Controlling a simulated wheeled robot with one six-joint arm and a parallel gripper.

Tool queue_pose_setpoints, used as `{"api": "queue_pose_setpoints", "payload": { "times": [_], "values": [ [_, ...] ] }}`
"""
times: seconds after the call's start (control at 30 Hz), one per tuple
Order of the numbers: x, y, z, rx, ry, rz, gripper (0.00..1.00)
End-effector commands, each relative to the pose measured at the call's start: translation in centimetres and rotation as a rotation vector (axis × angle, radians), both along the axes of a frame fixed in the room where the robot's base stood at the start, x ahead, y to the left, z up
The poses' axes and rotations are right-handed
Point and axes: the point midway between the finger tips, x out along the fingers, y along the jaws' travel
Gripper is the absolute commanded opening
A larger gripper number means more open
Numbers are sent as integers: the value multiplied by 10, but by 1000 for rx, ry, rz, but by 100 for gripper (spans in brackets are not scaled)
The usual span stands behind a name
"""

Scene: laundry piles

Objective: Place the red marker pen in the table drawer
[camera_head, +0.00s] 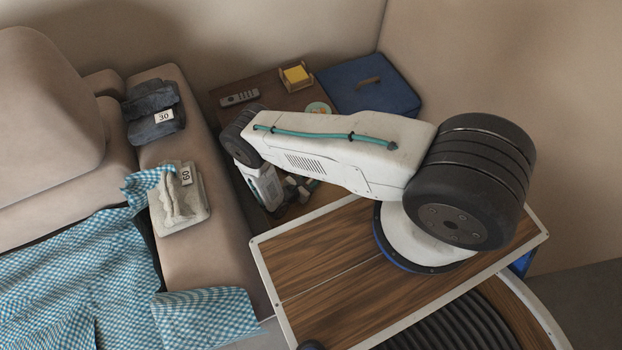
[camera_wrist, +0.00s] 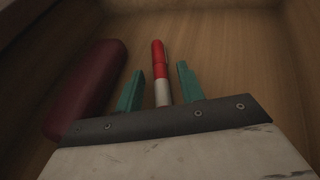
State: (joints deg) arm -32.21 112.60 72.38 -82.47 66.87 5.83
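In the wrist view, a red marker pen (camera_wrist: 159,72) with a white lower part lies between the two teal fingers of my gripper (camera_wrist: 159,85). Gaps show on both sides of the pen, so the gripper is open and not clamped on it. The pen appears to be on or just above the wooden floor of the drawer (camera_wrist: 235,60), whose walls rise at the sides. The pen's lower end is hidden by the gripper body. In the head view my arm reaches down beside the wooden table (camera_head: 229,117); the pen is not visible there.
A dark red case (camera_wrist: 88,90) lies left of the fingers. The sofa on the left bears folded clothes (camera_head: 153,110) and a checked cloth (camera_head: 75,280).

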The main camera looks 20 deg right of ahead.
Motion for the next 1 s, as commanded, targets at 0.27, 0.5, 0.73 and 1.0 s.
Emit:
{"api": "queue_pose_setpoints", "payload": {
  "times": [0.27,0.5,0.73,1.0],
  "values": [
    [-2,6,5,0,1,3,38],
    [-16,41,20,1,1,4,38],
    [-26,62,30,0,0,1,38],
    [-27,64,31,0,1,0,38]
  ]
}}
